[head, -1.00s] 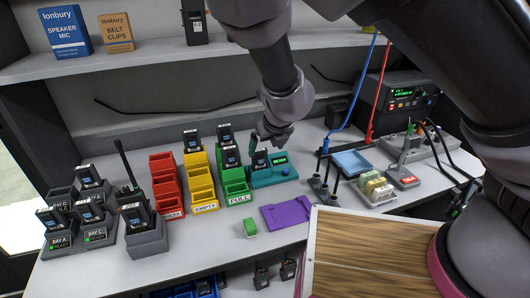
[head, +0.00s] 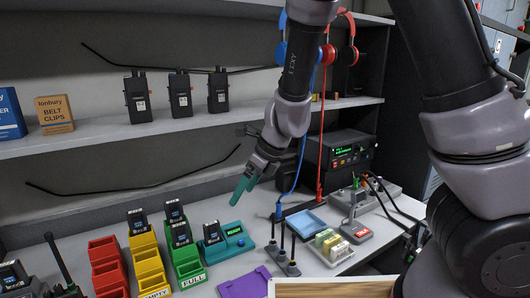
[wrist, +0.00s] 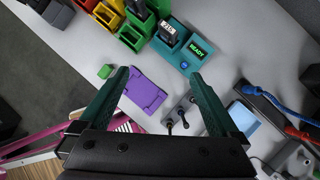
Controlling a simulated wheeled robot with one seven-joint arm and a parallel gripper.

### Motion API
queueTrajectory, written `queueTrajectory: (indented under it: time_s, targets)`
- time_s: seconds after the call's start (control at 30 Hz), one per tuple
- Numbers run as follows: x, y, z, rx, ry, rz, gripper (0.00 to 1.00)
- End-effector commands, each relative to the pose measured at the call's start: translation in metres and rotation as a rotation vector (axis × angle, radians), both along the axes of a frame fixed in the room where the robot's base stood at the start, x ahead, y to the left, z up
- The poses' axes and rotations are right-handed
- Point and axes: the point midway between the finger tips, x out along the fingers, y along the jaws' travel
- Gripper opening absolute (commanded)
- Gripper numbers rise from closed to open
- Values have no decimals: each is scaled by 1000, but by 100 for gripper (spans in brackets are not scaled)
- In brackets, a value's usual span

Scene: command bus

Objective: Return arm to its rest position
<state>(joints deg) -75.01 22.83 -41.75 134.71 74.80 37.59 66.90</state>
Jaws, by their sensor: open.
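My gripper (head: 240,190) hangs above the back of the bench in the head view, to the upper right of the teal tester (head: 227,244). In the wrist view its two green fingers (wrist: 162,98) are spread wide with nothing between them. The teal tester also shows in the wrist view (wrist: 179,58), with a battery or radio labelled 215 in its slot and a green READY screen. My arm reaches down from the top of the head view.
Red (head: 108,268), yellow (head: 148,268) and green (head: 186,264) bins stand left of the tester. A purple plate (head: 243,284) and several upright posts (head: 283,250) are in front. A blue tray (head: 305,223) lies right. The shelf (head: 190,124) with radios is behind.

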Motion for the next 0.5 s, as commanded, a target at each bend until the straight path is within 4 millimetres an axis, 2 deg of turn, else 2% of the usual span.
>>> queueTrajectory:
  time_s: [0.03, 0.27, 0.5]
  targets:
    - [6, -13, 23, 39, -26, 61, 98]
    - [10, -76, 109, 112, -265, 419, 98]
    - [-5, -161, 186, -8, -628, 778, 98]
